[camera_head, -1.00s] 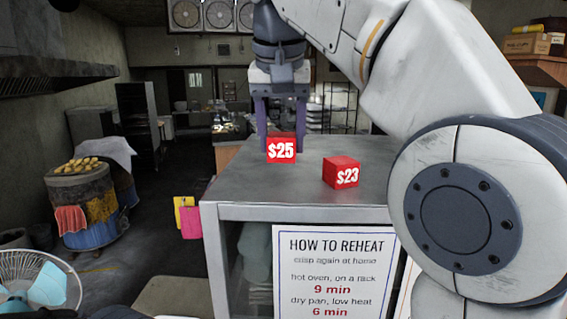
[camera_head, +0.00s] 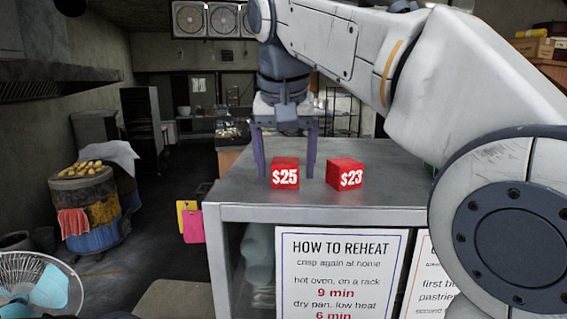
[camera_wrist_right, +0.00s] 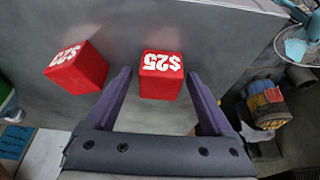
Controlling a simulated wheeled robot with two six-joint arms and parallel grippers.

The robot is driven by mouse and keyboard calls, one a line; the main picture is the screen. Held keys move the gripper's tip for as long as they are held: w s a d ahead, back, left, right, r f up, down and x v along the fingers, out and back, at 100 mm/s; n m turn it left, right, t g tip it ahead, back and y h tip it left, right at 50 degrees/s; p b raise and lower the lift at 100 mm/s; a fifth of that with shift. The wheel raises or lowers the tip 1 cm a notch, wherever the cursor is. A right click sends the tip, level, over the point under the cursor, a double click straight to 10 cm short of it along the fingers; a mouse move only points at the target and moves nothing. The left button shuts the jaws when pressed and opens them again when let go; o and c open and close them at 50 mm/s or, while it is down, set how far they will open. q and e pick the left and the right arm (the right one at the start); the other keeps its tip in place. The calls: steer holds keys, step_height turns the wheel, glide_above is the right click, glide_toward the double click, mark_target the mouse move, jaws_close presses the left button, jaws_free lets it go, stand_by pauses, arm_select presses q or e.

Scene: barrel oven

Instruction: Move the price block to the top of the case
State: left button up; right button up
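The red price block marked $25 (camera_head: 285,173) sits on the grey metal top of the case (camera_head: 240,193), near its left end. A second red block marked $23 (camera_head: 346,173) sits just to its right, apart from it. My right gripper (camera_head: 286,170) is open, with its purple fingers pointing down on either side of the $25 block. In the right wrist view the $25 block (camera_wrist_right: 161,75) lies between and just beyond the spread fingertips (camera_wrist_right: 161,75), with gaps on both sides. The $23 block (camera_wrist_right: 77,68) is outside the fingers there. My left gripper is not in view.
Reheat sign (camera_head: 341,272) is on the case front. A fan (camera_head: 38,285) stands at lower left, and a barrel oven (camera_head: 88,210) with food on top is on the left. Pink and yellow tags (camera_head: 190,221) hang beside the case. The case top's front strip is clear.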

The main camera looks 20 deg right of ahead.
steer(key=shift+r, duration=0.3)
steer(key=p+v, duration=0.3)
steer(key=v, duration=0.8)
steer(key=shift+s+r, duration=0.2)
steer(key=shift+r, duration=0.1)
